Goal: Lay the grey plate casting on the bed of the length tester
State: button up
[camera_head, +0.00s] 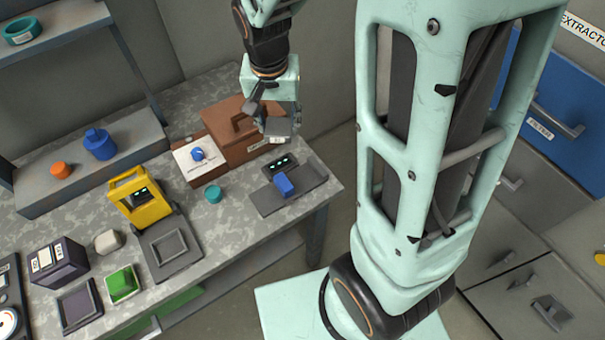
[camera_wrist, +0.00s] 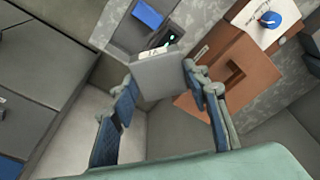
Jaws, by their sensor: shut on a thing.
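The grey plate casting (camera_wrist: 162,78) is a flat square piece held between the fingertips of my gripper (camera_wrist: 159,76). In the head view the plate (camera_head: 277,129) shows below my gripper (camera_head: 279,124), at the back right of the table. What looks like the length tester (camera_head: 305,180) is a low dark grey device with a blue block and a lit display. It stands at the table's right end, in front of my gripper. Its blue block also shows in the wrist view (camera_wrist: 148,15), past the plate. The plate appears raised and apart from the bed.
A brown box (camera_head: 230,127) and a white panel with a blue knob (camera_head: 197,155) stand left of my gripper. A teal cylinder (camera_head: 213,193) and a yellow device (camera_head: 136,202) are further left. The table edge is close to the tester's right.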

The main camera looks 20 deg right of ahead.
jog(key=s+a+f+m+g+h+b, duration=0.1)
jog(key=s+a+f+m+b, duration=0.35)
jog(key=s+a+m, duration=0.4)
jog(key=w+d+f, duration=0.1)
jog(key=d, duration=0.1)
jog(key=w+d+f+m, duration=0.1)
jog(key=d, duration=0.2)
jog(key=w+d+f+m, duration=0.1)
jog(key=d+f, duration=0.1)
jog(key=d, duration=0.1)
jog(key=shift+d, duration=0.15)
jog(key=b, duration=0.3)
send_over(304, 178)
jog(key=a, duration=0.1)
jog(key=f, duration=0.5)
jog(key=shift+s+a+f, duration=0.15)
jog(key=shift+s+a, duration=0.05)
jog(key=shift+s, duration=0.1)
jog(key=f+b, duration=0.2)
jog(key=f, duration=0.1)
jog(key=shift+w+d+f, duration=0.2)
jog(key=shift+d+f, duration=0.05)
jog(key=shift+d, duration=0.15)
jog(key=shift+f+b, duration=0.2)
jog(key=shift+b, duration=0.15)
jog(key=shift+f, duration=0.1)
